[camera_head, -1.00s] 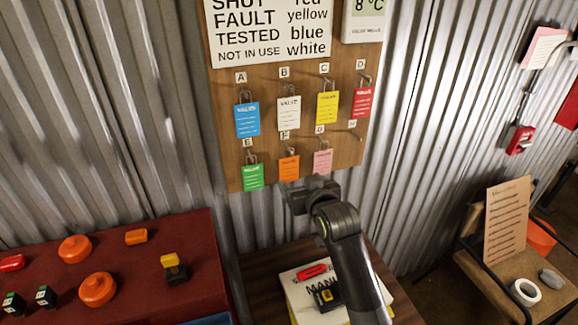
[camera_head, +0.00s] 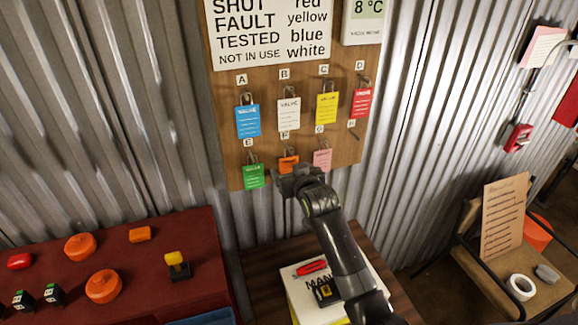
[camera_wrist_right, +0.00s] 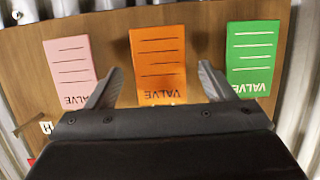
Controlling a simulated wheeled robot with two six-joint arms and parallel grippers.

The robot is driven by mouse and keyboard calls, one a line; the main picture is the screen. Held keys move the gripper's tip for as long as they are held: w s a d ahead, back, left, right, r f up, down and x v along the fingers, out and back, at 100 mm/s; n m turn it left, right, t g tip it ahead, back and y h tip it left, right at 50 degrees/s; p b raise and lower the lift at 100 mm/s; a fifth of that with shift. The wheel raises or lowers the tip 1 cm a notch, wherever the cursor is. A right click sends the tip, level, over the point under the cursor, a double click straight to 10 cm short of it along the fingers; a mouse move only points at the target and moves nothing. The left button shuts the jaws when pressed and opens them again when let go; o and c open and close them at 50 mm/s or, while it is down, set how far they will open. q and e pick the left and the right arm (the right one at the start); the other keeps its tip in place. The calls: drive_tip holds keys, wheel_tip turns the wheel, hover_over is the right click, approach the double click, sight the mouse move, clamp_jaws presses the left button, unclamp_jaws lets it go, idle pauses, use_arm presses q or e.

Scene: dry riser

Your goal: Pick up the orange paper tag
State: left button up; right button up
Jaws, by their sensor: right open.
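The orange paper tag (camera_head: 288,163) hangs from a hook in the lower row of the wooden board, between the green tag (camera_head: 253,176) and the pink tag (camera_head: 322,160). My right gripper (camera_head: 290,172) is in front of it and hides its lower part in the head view. In the right wrist view the orange tag (camera_wrist_right: 158,62) shows upside down between the two open fingers of my right gripper (camera_wrist_right: 158,85). Nothing is held between the fingers. I cannot tell how far the tag is from the fingertips. My left gripper is not in view.
The wooden board (camera_head: 215,120) also carries blue, white, yellow and red tags above. A dark red surface (camera_head: 130,270) with orange and red parts is at the left. A small table (camera_head: 262,290) with a manual stands below my right arm.

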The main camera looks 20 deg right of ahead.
drive_tip(key=c, duration=1)
drive_tip(key=shift+c, duration=0.2)
